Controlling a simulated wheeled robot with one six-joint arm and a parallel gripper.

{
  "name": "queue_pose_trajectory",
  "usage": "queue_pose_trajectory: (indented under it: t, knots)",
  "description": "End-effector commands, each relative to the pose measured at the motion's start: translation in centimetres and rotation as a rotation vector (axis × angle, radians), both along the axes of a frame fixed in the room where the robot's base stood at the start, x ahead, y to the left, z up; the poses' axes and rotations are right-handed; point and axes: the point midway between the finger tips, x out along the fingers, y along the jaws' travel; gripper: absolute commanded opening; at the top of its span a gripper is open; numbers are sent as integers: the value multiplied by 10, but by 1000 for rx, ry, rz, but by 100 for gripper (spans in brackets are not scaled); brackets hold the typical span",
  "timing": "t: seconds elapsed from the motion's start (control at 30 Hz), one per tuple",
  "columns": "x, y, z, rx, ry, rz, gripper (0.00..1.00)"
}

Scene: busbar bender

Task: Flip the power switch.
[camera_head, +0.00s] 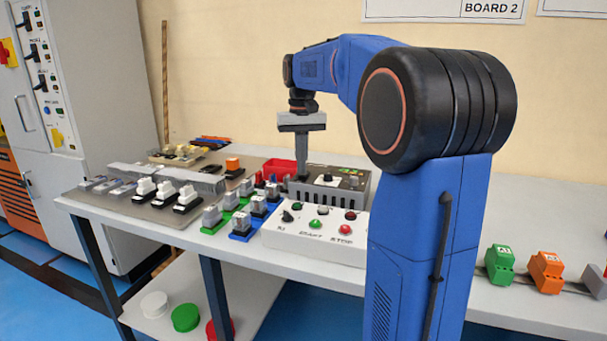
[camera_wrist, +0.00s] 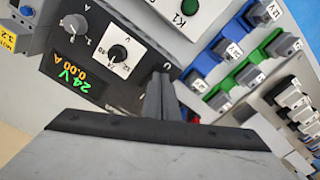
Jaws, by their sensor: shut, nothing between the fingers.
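The dark grey power supply box (camera_head: 345,196) stands on the bench, with knobs on its top panel. In the wrist view the power supply panel (camera_wrist: 88,42) shows a lit display (camera_wrist: 77,78) reading 24V and 0.00 A. A black knob on a white plate (camera_wrist: 118,53) and a grey knob (camera_wrist: 75,24) sit beside it. My gripper (camera_head: 302,176) points down with closed, empty fingers at the left end of the box. In the wrist view its fingertips (camera_wrist: 160,78) are at the panel's edge. I cannot make out the power switch; the fingers may hide it. Contact is unclear.
A white control box (camera_head: 316,237) with buttons and a knob stands in front of the power supply. Blue and green terminal blocks (camera_head: 240,218) lie to its left. A red bin (camera_head: 279,168) is close behind the fingers. Coloured blocks (camera_head: 545,270) stand at the right.

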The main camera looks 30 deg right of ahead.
Motion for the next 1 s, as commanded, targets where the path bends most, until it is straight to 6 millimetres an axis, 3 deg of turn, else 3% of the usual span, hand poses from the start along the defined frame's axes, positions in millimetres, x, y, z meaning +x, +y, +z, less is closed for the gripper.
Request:
queue_pose_trajectory:
  t: [0.47,1.0]
  knots:
    - [0,0,-3,0,0,0,0]
    - [1,0,30,0,-1,0,0]
